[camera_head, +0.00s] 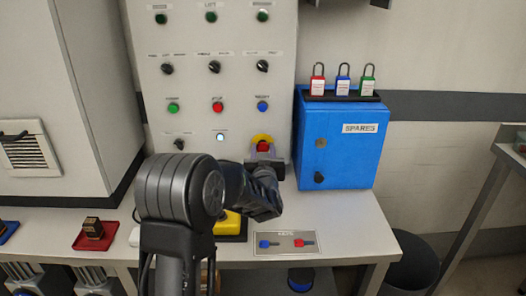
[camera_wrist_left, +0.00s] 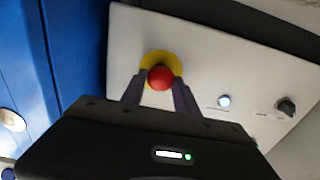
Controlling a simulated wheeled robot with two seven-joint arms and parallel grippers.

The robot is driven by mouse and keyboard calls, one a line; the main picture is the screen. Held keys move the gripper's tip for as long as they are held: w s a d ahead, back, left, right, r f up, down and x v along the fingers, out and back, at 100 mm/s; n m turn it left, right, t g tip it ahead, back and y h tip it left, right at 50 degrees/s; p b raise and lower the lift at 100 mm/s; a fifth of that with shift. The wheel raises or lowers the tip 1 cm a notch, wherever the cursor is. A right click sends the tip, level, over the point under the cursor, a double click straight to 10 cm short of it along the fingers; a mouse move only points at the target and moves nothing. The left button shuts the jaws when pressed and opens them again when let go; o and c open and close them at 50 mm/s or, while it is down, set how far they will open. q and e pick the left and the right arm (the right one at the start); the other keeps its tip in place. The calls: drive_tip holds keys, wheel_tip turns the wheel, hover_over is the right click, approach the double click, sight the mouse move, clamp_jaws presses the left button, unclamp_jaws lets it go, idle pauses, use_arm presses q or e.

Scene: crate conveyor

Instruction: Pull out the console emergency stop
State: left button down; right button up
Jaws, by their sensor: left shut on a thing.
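The emergency stop is a red mushroom button (camera_head: 263,146) on a yellow disc at the lower right of the pale console panel (camera_head: 230,60). In the left wrist view the red button (camera_wrist_left: 161,77) sits in front of its yellow ring (camera_wrist_left: 176,62). My left gripper (camera_head: 264,158) reaches the button from the front. In the left wrist view the fingers of my left gripper (camera_wrist_left: 160,90) stand on either side of the button, shut on it. The arm hides part of the panel's foot. My right gripper does not show.
A blue SPARES box (camera_head: 336,148) stands close to the right of the button, with several padlocks (camera_head: 343,80) on top. A small tray with a blue and a red key (camera_head: 286,243) lies on the table. Other knobs and buttons (camera_head: 217,106) sit on the panel left of the stop.

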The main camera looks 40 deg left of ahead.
use_arm(q)
drive_tip(key=shift+s+d, duration=0.25)
drive_tip(key=shift+s, duration=0.1)
drive_tip(key=c, duration=1)
unclamp_jaws()
drive_tip(key=v, duration=0.7)
drive_tip(key=shift+s+d, duration=0.25)
